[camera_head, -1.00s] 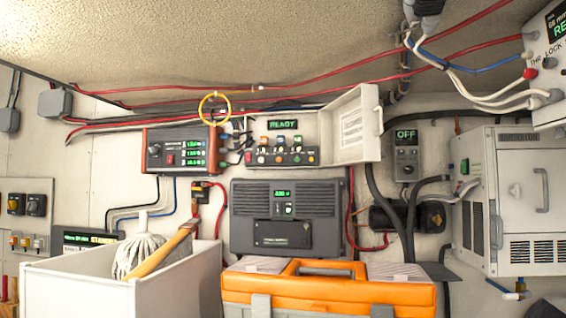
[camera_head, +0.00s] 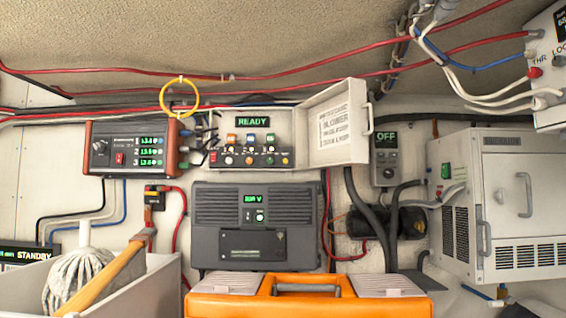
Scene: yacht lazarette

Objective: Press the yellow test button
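An open control box (camera_head: 206,157) is mounted on the back wall, with a green "READY" display (camera_head: 254,121) at its top. Inside it are orange, blue and green-marked switches and a lower row of small round buttons. A small yellowish-orange button (camera_head: 285,160) sits at the right end of that row; its label is too small to read, so I cannot tell if it is the test button. The box's lid (camera_head: 338,128) is swung open to the right. Neither of my grippers is in view.
An orange toolbox (camera_head: 235,302) and a white bin (camera_head: 150,290) with a mop (camera_head: 78,275) stand in front, below. A grey "229 V"-like unit (camera_head: 215,235) is under the box. A yellow ring (camera_head: 163,100) hangs at upper left. A white cabinet (camera_head: 506,185) is at right.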

